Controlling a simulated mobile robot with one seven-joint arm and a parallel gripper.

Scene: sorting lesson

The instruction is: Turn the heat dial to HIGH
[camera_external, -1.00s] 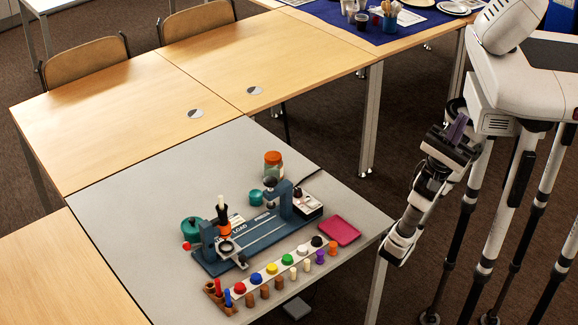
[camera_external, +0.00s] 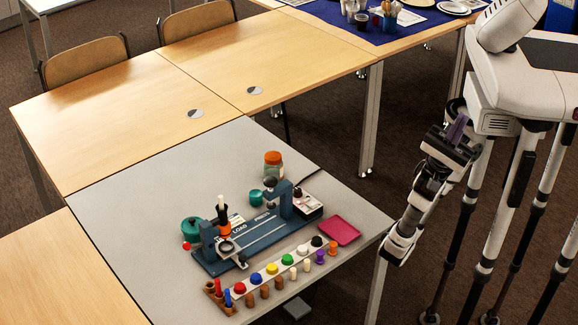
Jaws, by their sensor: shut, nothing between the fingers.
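A blue bench machine (camera_external: 262,235) stands on the grey table. At its right end is a small light control panel (camera_external: 308,205) with a dark knob (camera_external: 298,192) on it, which may be the heat dial. Its markings and setting are too small to read. My gripper (camera_external: 456,131) is beyond the right edge of the table, well apart from the machine. It is small in the picture, appears to point upward, and is shut and empty.
A row of coloured caps and pegs (camera_external: 271,268) lies in front of the machine. A crimson tray (camera_external: 339,230) is at its right. The grey table's (camera_external: 140,190) back left is clear.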

